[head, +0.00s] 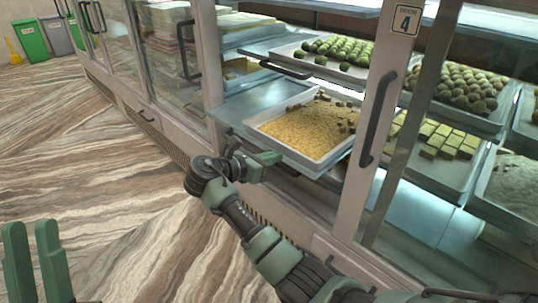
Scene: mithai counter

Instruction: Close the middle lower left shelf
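The lower pull-out shelf (235,108) in the open bay of the counter is slid out past the frame. It carries a tray (318,162) of yellow crumbly sweets with darker pieces. Its dark front handle is mostly hidden behind my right gripper. My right gripper (267,160), on the arm from the lower right, is close to the shelf's front edge, below the tray. I cannot tell whether it touches the shelf or whether its fingers are apart. My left gripper (32,240) is at the lower left over the floor, fingers apart and empty.
An upper shelf (262,46) with a dark handle (286,69) bears a tray of green balls. Bins (31,41) are far left. The marbled floor (90,160) is clear.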

